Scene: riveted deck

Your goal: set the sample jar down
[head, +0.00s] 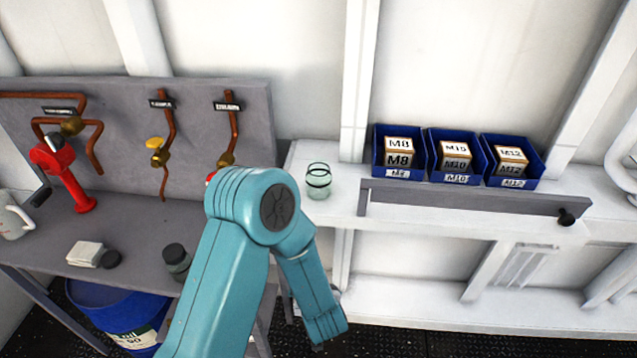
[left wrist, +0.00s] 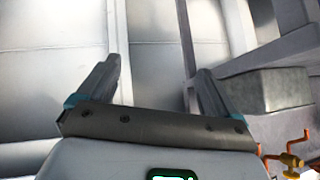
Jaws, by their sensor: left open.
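A darker jar with a black lid (head: 176,261) stands on the grey bench, partly behind my teal arm. I cannot tell which of them is the sample jar. My left gripper (left wrist: 157,68) shows in the left wrist view with its two fingers wide apart and nothing between them. In the head view my teal arm bends down in the middle, and no gripper fingers can be made out. My right gripper is not in view.
Blue bins of boxes (head: 457,155) stand on the white ledge (head: 340,212) behind a grey rail. The grey bench (head: 130,225) holds a red tool (head: 70,180), a mug (head: 12,218) and a white block (head: 86,254). A blue drum (head: 105,305) stands below.

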